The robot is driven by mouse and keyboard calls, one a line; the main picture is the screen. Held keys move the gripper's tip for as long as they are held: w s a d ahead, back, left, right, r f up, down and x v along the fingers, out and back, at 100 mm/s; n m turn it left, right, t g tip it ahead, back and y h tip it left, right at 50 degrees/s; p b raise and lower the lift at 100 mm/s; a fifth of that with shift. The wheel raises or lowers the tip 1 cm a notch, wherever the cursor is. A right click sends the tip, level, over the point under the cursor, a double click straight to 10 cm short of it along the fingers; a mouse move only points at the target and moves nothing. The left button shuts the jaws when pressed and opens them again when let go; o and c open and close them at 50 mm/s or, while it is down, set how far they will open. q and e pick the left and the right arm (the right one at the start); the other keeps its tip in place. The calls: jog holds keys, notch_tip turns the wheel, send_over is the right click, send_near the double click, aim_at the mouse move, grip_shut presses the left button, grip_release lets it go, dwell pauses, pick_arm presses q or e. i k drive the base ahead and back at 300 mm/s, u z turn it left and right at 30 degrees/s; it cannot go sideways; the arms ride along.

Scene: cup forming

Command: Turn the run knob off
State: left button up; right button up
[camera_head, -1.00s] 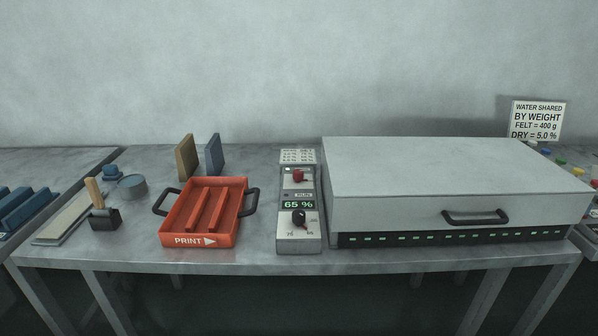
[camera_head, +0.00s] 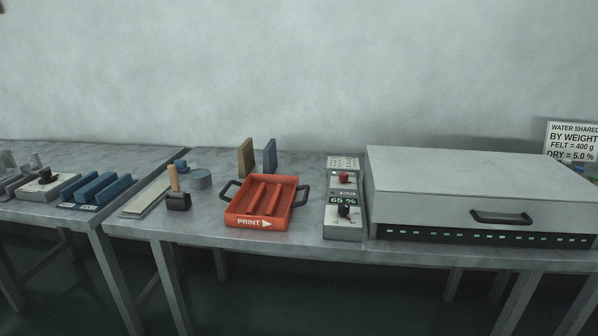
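The control box (camera_head: 343,222) stands on the table between the orange tray and the large grey lidded unit. A red knob (camera_head: 344,178) sits on its upper part, with a small label just below that is too small to read now. A green display (camera_head: 343,200) reads 65 %. A black knob (camera_head: 344,211) sits below the display. I cannot tell which way the red knob points. Neither of my grippers is in view.
An orange PRINT tray (camera_head: 264,222) with black handles is left of the box. The grey lidded unit (camera_head: 480,180) with a black handle (camera_head: 502,217) is close on the right. A wooden-handled tool (camera_head: 174,180) and blue blocks (camera_head: 95,188) lie farther left.

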aim_at(343, 177)
jog(key=u, duration=1.6)
jog(key=i, duration=1.65)
jog(key=z, duration=1.85)
